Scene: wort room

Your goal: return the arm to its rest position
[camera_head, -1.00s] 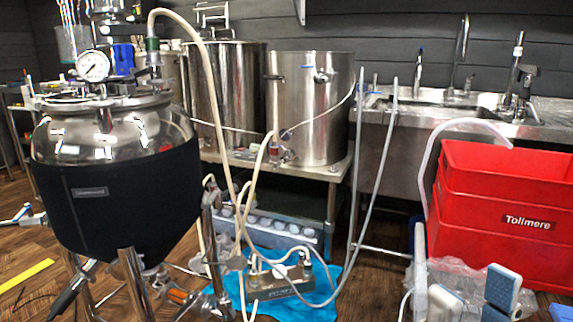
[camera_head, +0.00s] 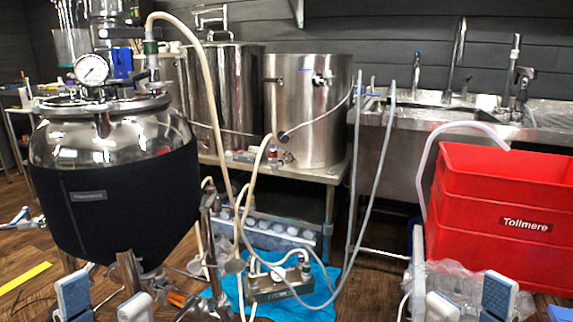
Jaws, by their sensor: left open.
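My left gripper (camera_head: 104,302) shows at the bottom left edge, below the black-jacketed vessel. Its two pale blue-grey finger pads stand apart, with nothing seen between them. My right gripper (camera_head: 472,303) shows at the bottom right, in front of the clear plastic wrap and the red crates. Its two finger pads are also apart, and nothing is seen between them. The rest of both arms is cut off by the bottom edge of the picture.
The steel vessel with a black jacket (camera_head: 125,205) stands close at left on metal legs. Hoses (camera_head: 380,185) hang in the middle, by a pump (camera_head: 272,288) on a blue sheet (camera_head: 318,310). Red crates (camera_head: 500,245) stand at right. A sink (camera_head: 440,112) is behind.

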